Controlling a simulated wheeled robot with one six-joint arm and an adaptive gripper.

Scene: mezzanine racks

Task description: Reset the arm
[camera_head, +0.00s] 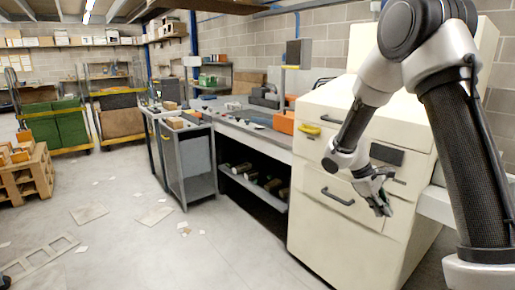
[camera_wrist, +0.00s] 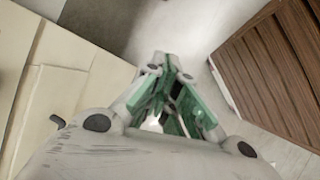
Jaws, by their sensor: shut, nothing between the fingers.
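My gripper (camera_head: 381,203) hangs at the end of my bent arm at the right of the head view, pointing down in front of a cream drawer cabinet (camera_head: 315,215). In the wrist view my gripper (camera_wrist: 168,62) is shut, its fingers together with nothing between them. Below it the wrist view shows bare grey floor (camera_wrist: 190,35). The cabinet also fills the left of the wrist view (camera_wrist: 60,75). I cannot tell from the head view how far the gripper is from the drawer fronts.
A grey workbench (camera_head: 250,133) with tools stands left of the cabinet. A yellow object (camera_head: 308,129) lies by the top drawer. Wooden pallets (camera_head: 25,175) and green bins (camera_head: 55,125) stand at the left. Flat litter (camera_head: 155,215) dots the otherwise open floor. A brown slatted object (camera_wrist: 275,65) is at the wrist view's right.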

